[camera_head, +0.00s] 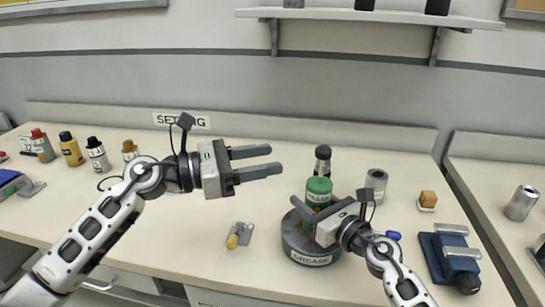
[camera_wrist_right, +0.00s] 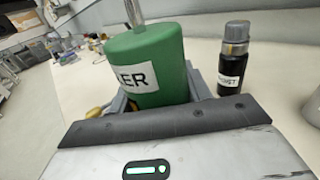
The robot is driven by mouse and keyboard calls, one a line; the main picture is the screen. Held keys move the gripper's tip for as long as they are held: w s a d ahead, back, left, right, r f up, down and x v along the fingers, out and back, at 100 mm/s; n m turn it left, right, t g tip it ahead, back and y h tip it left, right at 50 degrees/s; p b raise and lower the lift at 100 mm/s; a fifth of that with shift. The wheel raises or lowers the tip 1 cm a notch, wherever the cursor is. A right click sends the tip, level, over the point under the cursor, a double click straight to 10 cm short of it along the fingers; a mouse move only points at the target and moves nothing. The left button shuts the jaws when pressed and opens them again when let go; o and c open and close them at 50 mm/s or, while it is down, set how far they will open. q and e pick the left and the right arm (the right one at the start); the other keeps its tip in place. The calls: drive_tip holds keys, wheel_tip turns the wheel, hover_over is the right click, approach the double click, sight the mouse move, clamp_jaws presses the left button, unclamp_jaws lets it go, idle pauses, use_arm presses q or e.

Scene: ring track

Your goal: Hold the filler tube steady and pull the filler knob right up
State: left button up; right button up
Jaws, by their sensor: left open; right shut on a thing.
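The green filler tube (camera_head: 319,190) stands upright on the dark green grease pot (camera_head: 311,260). My right gripper (camera_head: 318,208) is shut on the tube, with a finger on each side of it. In the right wrist view the green tube (camera_wrist_right: 150,65) shows part of its label, and a metal rod (camera_wrist_right: 134,11) rises from its top. The filler knob is cut off there; in the head view I cannot tell it from the dark bottle behind. My left gripper (camera_head: 258,162) is open and empty, up and left of the tube, its fingers pointing right.
A dark bottle (camera_wrist_right: 233,58) stands behind the tube. A grey cylinder (camera_head: 376,185), an orange block (camera_head: 427,199) and a blue device (camera_head: 449,258) are to the right. Several bottles stand at the left. A small yellow-ended part (camera_head: 237,236) lies left of the pot.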

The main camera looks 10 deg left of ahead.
drive_tip(key=o, duration=1.2)
